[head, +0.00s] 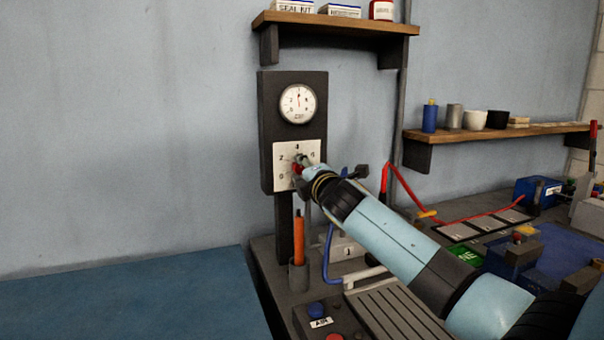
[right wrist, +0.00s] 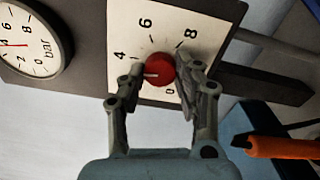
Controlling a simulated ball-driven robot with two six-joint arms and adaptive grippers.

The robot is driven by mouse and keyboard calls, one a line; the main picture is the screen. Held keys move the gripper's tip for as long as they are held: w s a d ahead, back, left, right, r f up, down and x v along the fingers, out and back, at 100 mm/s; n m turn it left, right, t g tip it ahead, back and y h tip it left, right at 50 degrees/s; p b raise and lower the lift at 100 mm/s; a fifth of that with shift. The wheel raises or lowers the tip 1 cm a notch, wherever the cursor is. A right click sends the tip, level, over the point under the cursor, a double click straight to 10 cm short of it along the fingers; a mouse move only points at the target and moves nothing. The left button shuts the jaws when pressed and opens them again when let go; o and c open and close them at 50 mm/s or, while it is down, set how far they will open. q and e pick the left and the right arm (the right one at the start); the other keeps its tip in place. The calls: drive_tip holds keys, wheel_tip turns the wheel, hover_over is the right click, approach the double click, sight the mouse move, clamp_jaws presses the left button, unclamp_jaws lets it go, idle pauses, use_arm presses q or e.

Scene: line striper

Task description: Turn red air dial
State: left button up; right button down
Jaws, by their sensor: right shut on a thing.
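The red air dial (right wrist: 160,69) sits on a white numbered plate (right wrist: 225,10). In the right wrist view its white mark points left, a little below the 4. In the head view only a bit of the dial (head: 297,169) shows beside my gripper. My right gripper (head: 303,163) reaches it from the right. In the right wrist view its two fingers (right wrist: 160,82) are shut on the dial, one on each side. The round pressure gauge (head: 298,104) is above the plate, its needle pointing about straight up. My left gripper is not in view.
An orange pen-like tool (head: 299,240) stands in a dark holder (head: 298,275) below the panel. A blue hose (head: 328,255) and a white block are close by. Shelves (head: 345,24) with boxes and cups are on the wall. The blue surface (head: 130,300) at left is clear.

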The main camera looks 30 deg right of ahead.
drive_tip(key=shift+f+m, duration=0.1)
drive_tip(key=shift+m, duration=0.5)
drive_tip(key=c, duration=0.9)
unclamp_jaws()
drive_tip(key=shift+c, duration=0.2)
drive_tip(key=v, duration=1.2)
drive_tip(key=shift+f, duration=0.1)
